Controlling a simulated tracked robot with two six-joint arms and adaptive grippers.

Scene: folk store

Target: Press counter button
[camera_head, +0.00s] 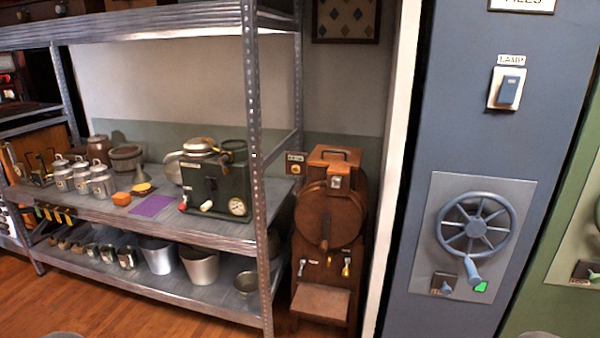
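No button in view carries a label that I can read as "counter". A small brown box with a round light button (295,168) is fixed between the metal shelf and a wooden cabinet machine (330,222); its lettering is too small to read. A bright green patch (481,287) shows beside the blue handwheel (474,231) on the blue panel, with a small dark lever box (443,284) to its left. A rocker switch labelled LAMP (508,88) is higher on that panel. Neither gripper is in view; only small grey rounded parts, apparently mine, show at the bottom edge.
A metal shelf (150,222) on the left holds a dark green machine (217,180), a purple mat (152,205), several canisters and metal buckets (199,266). A green panel (560,265) stands at right. Wooden floor (120,310) is clear in front of the shelf.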

